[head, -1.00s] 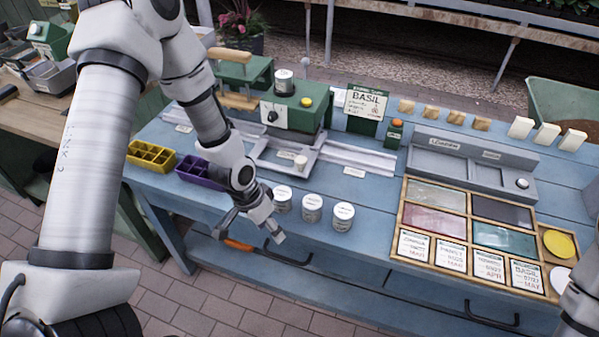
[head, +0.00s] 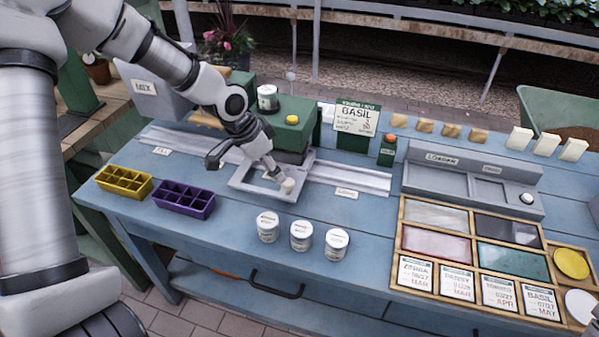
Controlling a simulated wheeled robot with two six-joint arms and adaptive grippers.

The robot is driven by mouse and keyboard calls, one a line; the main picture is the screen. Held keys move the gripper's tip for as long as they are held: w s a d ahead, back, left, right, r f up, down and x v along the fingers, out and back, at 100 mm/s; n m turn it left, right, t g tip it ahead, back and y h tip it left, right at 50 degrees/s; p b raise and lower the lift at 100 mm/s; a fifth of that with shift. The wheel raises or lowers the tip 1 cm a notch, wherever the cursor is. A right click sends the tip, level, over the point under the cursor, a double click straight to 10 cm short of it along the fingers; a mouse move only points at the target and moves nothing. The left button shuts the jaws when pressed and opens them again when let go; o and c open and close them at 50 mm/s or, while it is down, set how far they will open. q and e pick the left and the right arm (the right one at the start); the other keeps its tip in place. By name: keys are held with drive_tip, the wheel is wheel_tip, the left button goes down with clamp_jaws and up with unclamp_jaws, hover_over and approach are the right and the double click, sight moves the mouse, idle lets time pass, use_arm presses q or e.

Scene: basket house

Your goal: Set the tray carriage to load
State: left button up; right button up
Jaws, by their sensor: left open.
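The tray carriage (head: 238,183) is a grey open frame with a small pale knob (head: 288,186) at its front right. It sits on the long pale rail (head: 350,178), in front of the green machine (head: 293,112). My left gripper (head: 277,174) is open, pointing down over the carriage with its fingertips right beside the knob. I cannot tell whether they touch it. The arm hides part of the carriage and machine. One small label (head: 162,151) is by the rail's left part and another (head: 346,192) by its right part; both are too small to read surely. My right gripper is out of view.
A yellow cell tray (head: 124,181) and a purple one (head: 184,199) stand at the bench's front left. Several white-lidded tins, including one (head: 300,236), stand before the carriage. A wooden seed-packet case (head: 398,240) and grey loader (head: 470,180) are at the right.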

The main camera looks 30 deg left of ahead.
sight(287, 181)
use_arm(q)
drive_tip(key=x, duration=0.2)
drive_tip(key=w+x, duration=0.1)
drive_tip(key=x, duration=0.4)
drive_tip(key=shift+w+a+f, duration=0.1)
drive_tip(key=shift+w+f, duration=0.05)
drive_tip(key=shift+w, duration=0.3)
drive_tip(key=shift+s, duration=0.15)
clamp_jaws()
